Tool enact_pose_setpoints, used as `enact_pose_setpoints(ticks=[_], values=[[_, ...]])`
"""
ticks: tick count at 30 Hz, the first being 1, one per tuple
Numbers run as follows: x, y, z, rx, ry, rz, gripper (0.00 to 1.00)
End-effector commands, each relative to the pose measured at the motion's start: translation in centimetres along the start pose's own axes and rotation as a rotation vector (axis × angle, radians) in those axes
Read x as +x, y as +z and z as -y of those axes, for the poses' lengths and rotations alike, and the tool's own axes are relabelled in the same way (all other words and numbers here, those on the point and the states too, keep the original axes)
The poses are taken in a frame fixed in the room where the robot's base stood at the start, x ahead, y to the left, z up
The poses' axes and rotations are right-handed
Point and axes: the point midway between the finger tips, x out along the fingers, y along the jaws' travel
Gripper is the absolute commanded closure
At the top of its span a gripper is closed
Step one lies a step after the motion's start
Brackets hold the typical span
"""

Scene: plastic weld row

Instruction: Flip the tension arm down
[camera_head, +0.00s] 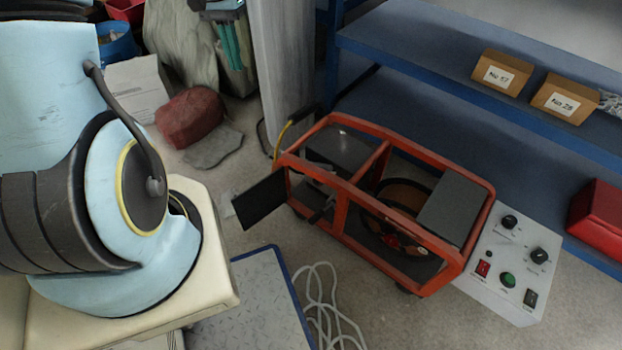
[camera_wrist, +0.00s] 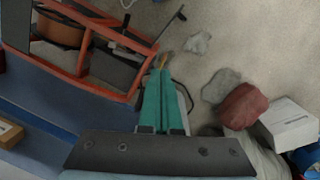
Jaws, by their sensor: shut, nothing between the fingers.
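The orange-framed machine (camera_head: 345,195) stands on the floor, with a reel inside and a grey control box at its right end. I cannot surely tell which part is the tension arm. A thin yellow and black bent lever (camera_head: 281,137) rises at its back left corner, and a flat black plate (camera_head: 260,200) sticks out at its left end. In the wrist view the machine (camera_wrist: 88,45) is at the upper left. My gripper (camera_wrist: 164,70) has its teal fingers together and empty, overlapping the machine's corner in that view. It also shows at the top of the head view (camera_head: 235,62).
A blue shelf (camera_head: 420,60) with small cardboard boxes (camera_head: 500,72) and a red bin (camera_head: 597,215) stands behind and right of the machine. A red lump (camera_head: 190,117) lies on the floor at left. A white cable (camera_head: 325,310) and a blue-edged board (camera_head: 255,300) lie in front.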

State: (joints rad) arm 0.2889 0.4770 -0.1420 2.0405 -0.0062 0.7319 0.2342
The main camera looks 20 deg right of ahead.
Motion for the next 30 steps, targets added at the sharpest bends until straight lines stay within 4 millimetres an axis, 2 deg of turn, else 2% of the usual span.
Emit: enact_pose_setpoints(ticks=[1,6,9,12,15,18,30], values=[[4.5,-1.9,-0.9,0.051,0.016,0.023,1.00],[12.7,-6.5,-4.3,0.212,0.070,0.093,1.00],[17.0,-8.6,-6.3,0.294,0.102,0.128,1.00],[20.3,-10.1,-8.1,0.359,0.129,0.157,1.00],[22.5,-11.0,-9.3,0.404,0.149,0.176,1.00],[23.6,-11.5,-10.0,0.430,0.161,0.186,1.00],[23.8,-11.6,-10.4,0.441,0.166,0.192,1.00]])
